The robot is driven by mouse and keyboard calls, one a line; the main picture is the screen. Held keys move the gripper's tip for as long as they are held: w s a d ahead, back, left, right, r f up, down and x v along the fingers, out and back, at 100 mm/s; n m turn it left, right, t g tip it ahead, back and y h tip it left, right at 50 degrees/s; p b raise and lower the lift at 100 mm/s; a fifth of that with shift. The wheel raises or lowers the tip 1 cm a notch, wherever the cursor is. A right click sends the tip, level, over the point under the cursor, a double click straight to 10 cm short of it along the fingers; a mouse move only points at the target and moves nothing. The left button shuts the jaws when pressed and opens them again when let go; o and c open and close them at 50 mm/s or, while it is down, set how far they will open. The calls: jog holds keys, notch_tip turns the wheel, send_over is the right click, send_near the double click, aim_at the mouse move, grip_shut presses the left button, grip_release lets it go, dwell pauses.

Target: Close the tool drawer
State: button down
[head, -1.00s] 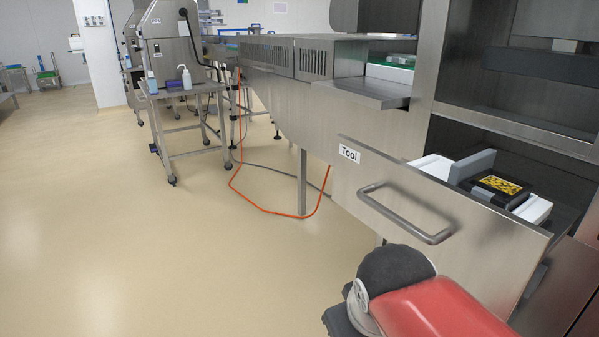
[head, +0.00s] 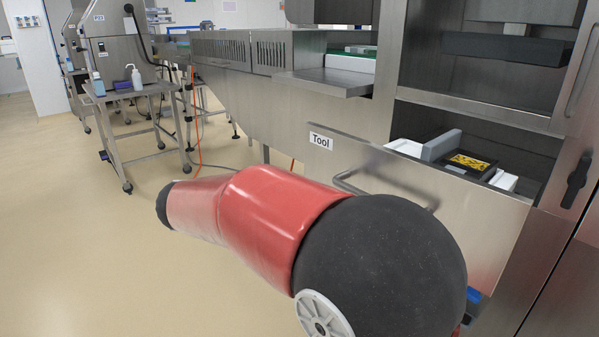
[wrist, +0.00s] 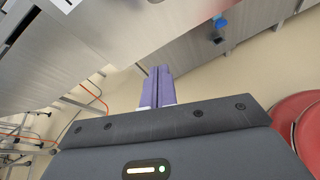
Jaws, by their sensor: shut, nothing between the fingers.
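The tool drawer (head: 440,190) has a brushed steel front with a white "Tool" label at its upper left and stands pulled out in the head view. Its bar handle (head: 350,184) is partly hidden behind my red and black arm. White blocks, a grey piece and a dark box with a yellow top (head: 468,163) show inside the drawer. In the wrist view my gripper (wrist: 157,72) has its purple fingers together and empty, with steel panelling ahead of them. I cannot tell whether the fingertips touch the steel. The gripper is hidden in the head view.
The steel machine (head: 260,80) runs along behind the drawer. A cabinet door with a black latch (head: 577,180) stands at the right. A steel trolley (head: 125,95) with bottles is at the back left. An orange hose lies under the machine. The floor (head: 70,240) at left is clear.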

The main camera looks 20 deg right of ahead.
aim_at(310, 162)
jog(key=w+a+r+n+t+h, duration=0.3)
jog(key=w+a+n+h, duration=0.1)
jog(key=w+a, duration=0.2)
jog(key=x, duration=0.9)
jog(key=f+b+x, duration=0.1)
jog(key=x, duration=0.3)
jog(key=shift+d+f, duration=0.1)
jog(key=shift+d, duration=0.2)
jog(key=p+x, duration=0.2)
jog(key=x, duration=0.9)
jog(key=f+p+x, duration=0.1)
jog(key=p+x, duration=0.1)
jog(key=x, duration=0.8)
jog(key=p+x, duration=0.2)
jog(key=x, duration=0.9)
jog(key=shift+s+d+f, duration=0.15)
jog(key=shift+d+f, duration=0.15)
jog(key=shift+d, duration=0.4)
jog(key=shift+r+p, duration=0.15)
jog(key=shift+p, duration=0.15)
jog(key=shift+r, duration=0.15)
